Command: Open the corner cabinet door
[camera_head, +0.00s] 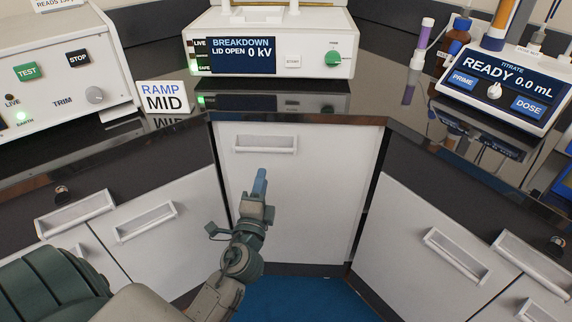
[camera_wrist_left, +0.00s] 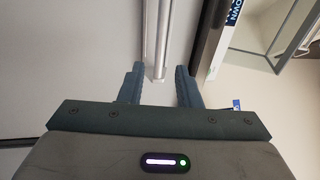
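The corner cabinet door (camera_head: 300,205) is a white panel in the middle of the head view and appears closed. Its pale horizontal handle (camera_head: 265,144) is near its top edge. My left gripper (camera_head: 260,178) is in front of the door, just below the handle in the picture. In the left wrist view, its two dark fingers (camera_wrist_left: 159,80) are open and empty. The handle (camera_wrist_left: 156,40) runs up the picture there, its near end lined up with the gap between the fingers. I cannot tell how far ahead it lies. My right gripper is in neither view.
The dark countertop (camera_head: 365,97) overhangs the door. A breakdown tester (camera_head: 270,22) stands on it, with a RAMP MID sign (camera_head: 164,97) to its left. Drawers and doors with similar handles flank the corner, including a right-hand handle (camera_head: 456,256). The floor (camera_head: 290,300) is blue.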

